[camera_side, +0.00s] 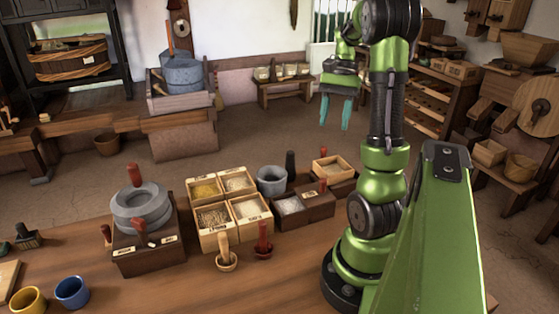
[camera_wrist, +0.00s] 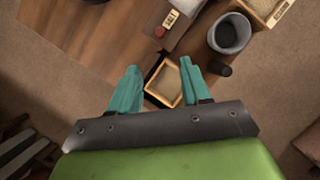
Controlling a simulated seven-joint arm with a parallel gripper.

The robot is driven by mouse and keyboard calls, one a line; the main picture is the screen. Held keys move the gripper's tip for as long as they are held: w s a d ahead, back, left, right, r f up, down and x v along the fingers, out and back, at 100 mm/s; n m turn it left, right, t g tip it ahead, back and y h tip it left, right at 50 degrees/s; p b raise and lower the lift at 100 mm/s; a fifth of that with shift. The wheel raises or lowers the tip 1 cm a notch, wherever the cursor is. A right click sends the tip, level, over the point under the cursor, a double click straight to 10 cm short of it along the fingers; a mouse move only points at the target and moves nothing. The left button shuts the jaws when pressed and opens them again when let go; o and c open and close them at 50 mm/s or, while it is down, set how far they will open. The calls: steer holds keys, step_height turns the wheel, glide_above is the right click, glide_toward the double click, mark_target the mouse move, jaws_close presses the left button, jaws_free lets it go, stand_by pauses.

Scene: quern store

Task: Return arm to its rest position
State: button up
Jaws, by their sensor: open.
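My green arm stands at the right of the side view, folded up high. My gripper (camera_side: 336,112) hangs from it with teal fingers pointing down, above the level of the table and beyond its far edge. In the wrist view my gripper (camera_wrist: 158,90) shows its two teal fingers apart with nothing held between them. A small wooden box (camera_wrist: 164,84) lies far below, seen between the fingers. The same kind of box (camera_side: 332,166) stands at the right end of the table items in the side view.
The table (camera_side: 180,292) holds a stone quern (camera_side: 140,206), a four-part grain box (camera_side: 213,238), a grey mortar (camera_side: 271,180), a dark pestle (camera_side: 290,164), a yellow cup (camera_side: 27,300) and a blue cup (camera_side: 72,292). Air around my gripper is clear. Shelves (camera_side: 440,85) stand behind.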

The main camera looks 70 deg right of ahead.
steer(key=w+a+f+n+t+h, duration=0.1)
steer(key=w+a+n+t+h, duration=0.25)
steer(key=w+a+n, duration=0.45)
steer(key=a+r+n+t, duration=0.1)
steer(key=a+n+t, duration=0.1)
steer(key=a, duration=0.9)
steer(key=a+r+n+t+y, duration=0.1)
steer(key=a+n, duration=0.3)
steer(key=a, duration=0.7)
steer(key=shift+w+r+t, duration=0.35)
steer(key=shift+w+r, duration=0.1)
